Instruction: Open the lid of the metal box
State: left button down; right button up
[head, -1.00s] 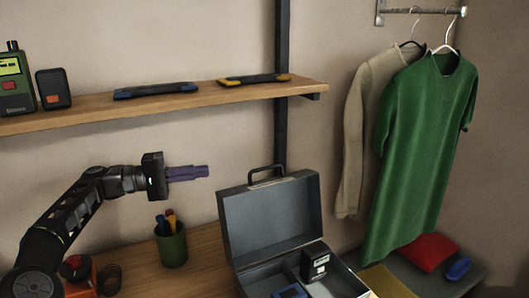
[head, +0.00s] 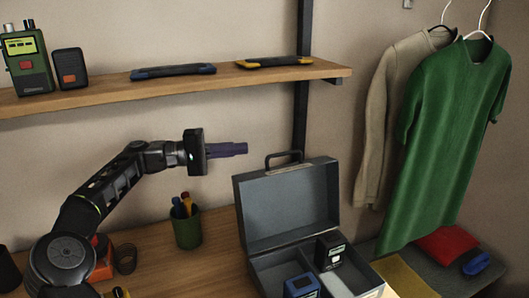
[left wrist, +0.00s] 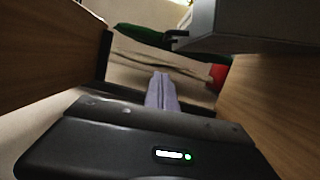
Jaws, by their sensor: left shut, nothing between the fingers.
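The grey metal box (head: 245,230) stands at the right of the wooden desk in the head view. Its lid (head: 290,205) stands open and upright at the back, with a dark handle (head: 284,158) on its top edge. A black device (head: 330,253) and a blue device (head: 301,287) are in the box's compartments. My left gripper (head: 243,149) is shut and empty, in the air left of the lid's handle and apart from it. Its fingers also show in the left wrist view (left wrist: 161,92). My right gripper is not in view.
A wooden shelf (head: 110,93) runs above the desk, carrying a green radio (head: 26,62), a small dark device (head: 70,69) and two handle-like tools. A green pen cup (head: 188,231) stands left of the box. Shirts (head: 450,130) hang at the right.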

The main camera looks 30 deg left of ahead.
pick_arm(q)
jog(key=d, duration=0.7)
jog(key=shift+w+d+r+p, duration=0.15)
jog(key=shift+w+d+p, duration=0.05)
jog(key=shift+d+p, duration=0.15)
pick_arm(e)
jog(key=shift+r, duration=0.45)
